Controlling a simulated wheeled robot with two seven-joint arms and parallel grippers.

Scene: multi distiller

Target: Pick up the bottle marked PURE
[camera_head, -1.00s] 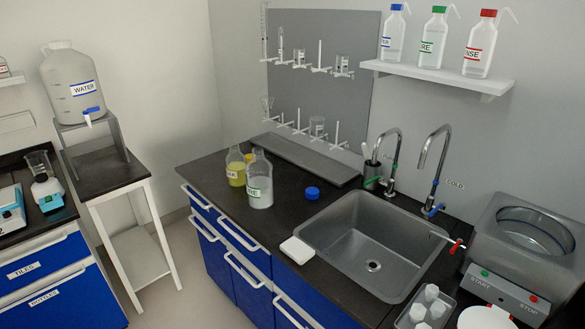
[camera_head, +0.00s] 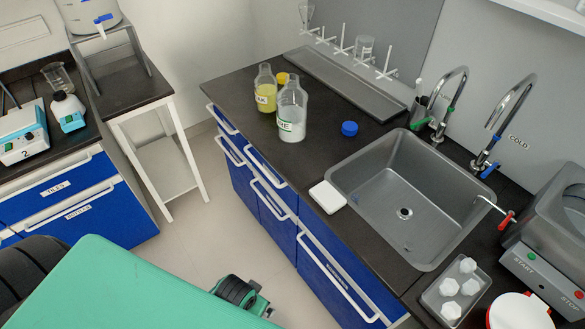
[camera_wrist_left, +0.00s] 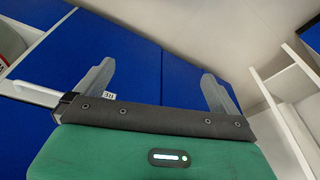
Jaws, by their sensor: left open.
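A clear bottle (camera_head: 291,108) with a green-edged label stands upright on the dark counter, left of the sink; the label's visible letters end in "RE". It has no cap and seems to hold some whitish content. My left gripper (camera_wrist_left: 157,85) shows in the left wrist view with its two grey fingers spread and nothing between them. It faces the blue cabinet fronts. In the head view my green left arm comes in low at the left, below and away from the bottle. My right gripper is not in view.
A yellow-filled bottle (camera_head: 265,90) stands close left of the clear bottle, with a yellow cap (camera_head: 283,78) behind. A blue cap (camera_head: 349,128) lies to the right. The sink (camera_head: 400,205), a white block (camera_head: 328,197) and a grey drip tray (camera_head: 345,82) are nearby.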

